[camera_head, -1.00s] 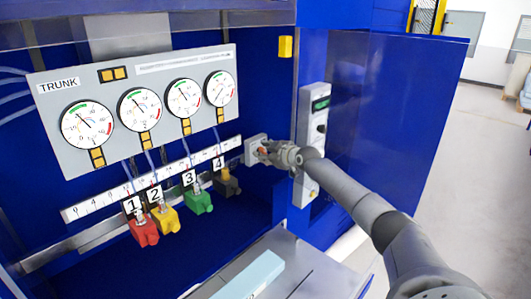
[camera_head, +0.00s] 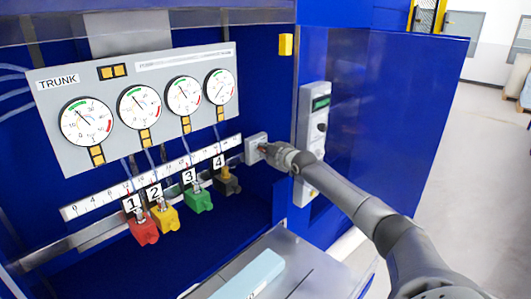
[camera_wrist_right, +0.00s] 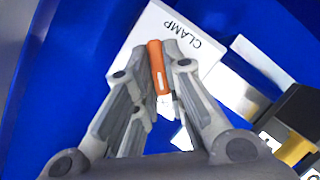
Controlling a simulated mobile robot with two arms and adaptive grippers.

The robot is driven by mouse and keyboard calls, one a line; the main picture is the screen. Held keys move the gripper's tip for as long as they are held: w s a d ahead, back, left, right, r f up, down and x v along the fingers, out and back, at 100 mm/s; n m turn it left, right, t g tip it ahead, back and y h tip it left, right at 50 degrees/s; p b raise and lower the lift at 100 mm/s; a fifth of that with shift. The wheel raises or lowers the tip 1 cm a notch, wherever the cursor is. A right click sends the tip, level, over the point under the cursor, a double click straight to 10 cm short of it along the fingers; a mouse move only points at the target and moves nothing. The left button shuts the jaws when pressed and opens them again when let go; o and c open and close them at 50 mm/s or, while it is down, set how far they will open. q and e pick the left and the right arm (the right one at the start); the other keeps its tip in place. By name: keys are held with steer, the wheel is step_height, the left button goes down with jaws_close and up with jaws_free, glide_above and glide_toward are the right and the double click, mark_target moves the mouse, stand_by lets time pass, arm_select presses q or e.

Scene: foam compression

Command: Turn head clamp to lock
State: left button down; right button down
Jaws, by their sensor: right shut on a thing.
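The clamp is a pale grey plate (camera_head: 254,147) on the blue wall at the right end of the ruler rail. In the right wrist view its plate (camera_wrist_right: 200,38) reads "CLAMP" and carries an orange handle (camera_wrist_right: 157,66). My right gripper (camera_head: 268,150) is at the clamp, and in the right wrist view its fingers (camera_wrist_right: 160,75) are closed on both sides of the orange handle. In the head view the gripper mostly hides the handle. My left gripper is in neither view.
Red (camera_head: 144,231), yellow (camera_head: 166,217), green (camera_head: 199,200) and dark (camera_head: 228,182) blocks numbered 1 to 4 hang along the ruler rail (camera_head: 155,180). A panel of dial gauges (camera_head: 130,70) is above. A grey control box (camera_head: 314,115) stands right of the clamp.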

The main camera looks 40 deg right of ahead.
stand_by(0.3)
steer(key=c, duration=1.5)
jaws_free()
steer(key=v, duration=1.2)
steer(key=shift+f, duration=0.1)
steer(key=shift+f, duration=0.1)
